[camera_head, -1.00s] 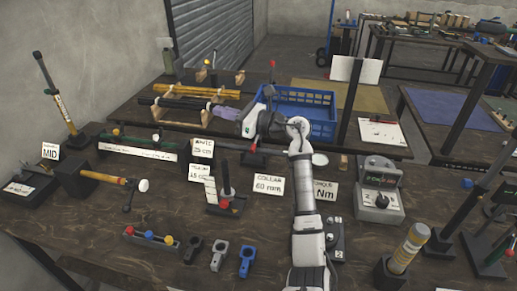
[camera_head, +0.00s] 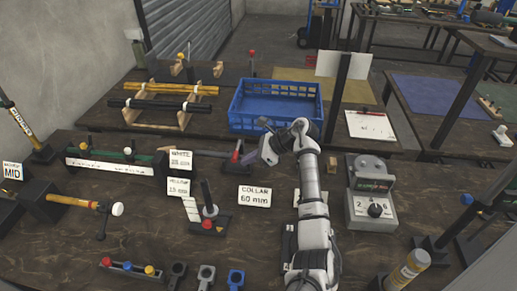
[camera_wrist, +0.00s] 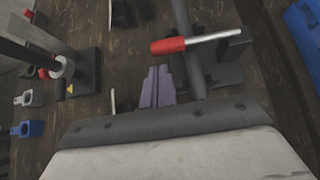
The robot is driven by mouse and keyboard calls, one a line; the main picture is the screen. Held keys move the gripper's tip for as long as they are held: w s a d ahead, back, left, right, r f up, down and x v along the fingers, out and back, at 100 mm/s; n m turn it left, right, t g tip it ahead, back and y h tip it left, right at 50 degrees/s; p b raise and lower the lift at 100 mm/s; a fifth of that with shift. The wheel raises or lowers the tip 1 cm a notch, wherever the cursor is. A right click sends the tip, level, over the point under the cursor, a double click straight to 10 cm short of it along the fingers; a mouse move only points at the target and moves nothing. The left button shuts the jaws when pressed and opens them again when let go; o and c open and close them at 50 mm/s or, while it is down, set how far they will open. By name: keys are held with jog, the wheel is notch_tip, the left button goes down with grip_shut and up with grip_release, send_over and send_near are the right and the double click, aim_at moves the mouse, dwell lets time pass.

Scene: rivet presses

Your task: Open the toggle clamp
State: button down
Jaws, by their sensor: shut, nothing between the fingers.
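The toggle clamp (camera_head: 229,163) stands in the middle of the bench, just left of my gripper. Its lever has a red grip, and the lever also shows in the wrist view (camera_wrist: 180,45), lying nearly crosswise beyond my fingers. A dark bracket stands at its right there. My gripper (camera_head: 249,159) has pale purple fingers that also show in the wrist view (camera_wrist: 157,75). They are shut together and empty, close to the clamp's lever. I cannot tell whether they touch it.
A dark post on a base (camera_head: 210,215) stands left of the clamp, near the COLLAR 60 mm card (camera_head: 255,196). A blue crate (camera_head: 235,107) stands behind. A grey dial unit (camera_head: 357,205) is at the right. Coloured fork pieces (camera_head: 236,278) lie in front.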

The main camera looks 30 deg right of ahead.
jog(key=shift+p+x, duration=0.45)
jog(key=shift+x, duration=1.05)
jog(key=shift+w, duration=0.1)
jog(key=shift+w+b, duration=0.1)
jog(key=shift+b, duration=0.3)
